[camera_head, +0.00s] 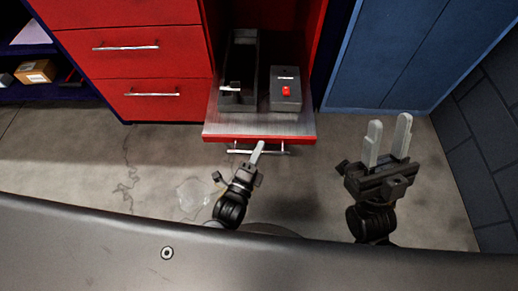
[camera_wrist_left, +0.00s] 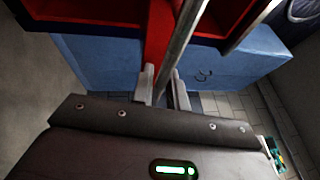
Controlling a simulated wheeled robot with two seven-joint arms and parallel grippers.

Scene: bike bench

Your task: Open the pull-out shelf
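The pull-out shelf (camera_head: 215,128) is a grey tray with a red front, extending out from the red cabinet. A thin metal bar handle (camera_head: 275,152) runs along its front. My left gripper (camera_head: 257,148) is at the middle of this handle. In the left wrist view the handle (camera_wrist_left: 183,38) passes between the close-set fingers of my left gripper (camera_wrist_left: 165,90), which look shut on it. The exact contact is partly hidden. My right gripper (camera_head: 388,138) is open and empty, to the right of the shelf over the floor.
A long dark open bin (camera_head: 239,75) and a grey box with a red button (camera_head: 285,92) rest on the shelf. Red drawers (camera_head: 155,95) stand left, a blue cabinet (camera_head: 385,60) right. Concrete floor (camera_head: 150,160) lies clear in front. A dark surface (camera_head: 100,245) crosses the bottom.

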